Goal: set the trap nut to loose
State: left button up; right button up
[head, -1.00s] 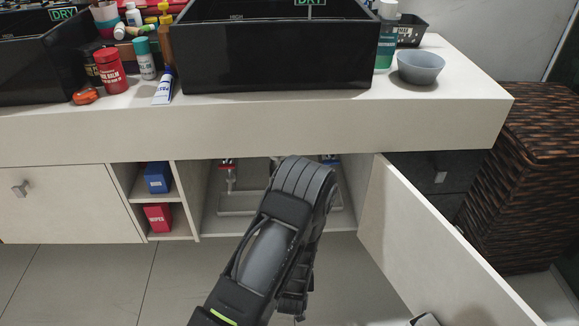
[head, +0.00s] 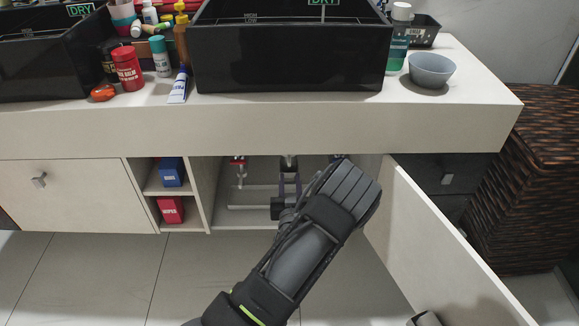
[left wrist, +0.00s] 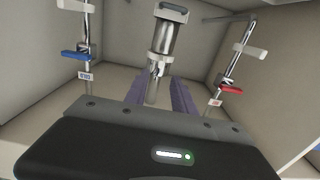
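The chrome sink trap (left wrist: 163,40) hangs in the open cabinet under the counter. A collar that looks like the trap nut (left wrist: 158,66) is on it in the left wrist view. Its loose or tight setting cannot be read. In the head view only the upper part of the trap (head: 288,163) shows, behind my left arm. My left gripper (head: 287,183) reaches into the cabinet at the trap. In the left wrist view its two purple-grey fingers (left wrist: 158,97) stand apart, one on each side of the lower pipe. Contact cannot be told.
A red-handled valve (head: 238,162) and a blue-handled valve (left wrist: 76,55) flank the trap. The open cabinet door (head: 455,240) stands right of my arm. The counter edge (head: 260,125) overhangs the cabinet. Shelves with a blue box (head: 172,172) and red box (head: 170,210) are left.

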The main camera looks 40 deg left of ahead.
aim_at(289, 164)
pick_arm(q)
jog(key=b+x, duration=0.1)
jog(key=x, duration=0.5)
jog(key=shift+f, duration=0.1)
jog(key=shift+w+a+b, duration=0.3)
jog(key=shift+w, duration=0.05)
jog(key=shift+c, duration=0.3)
grip_shut()
dwell(0.7)
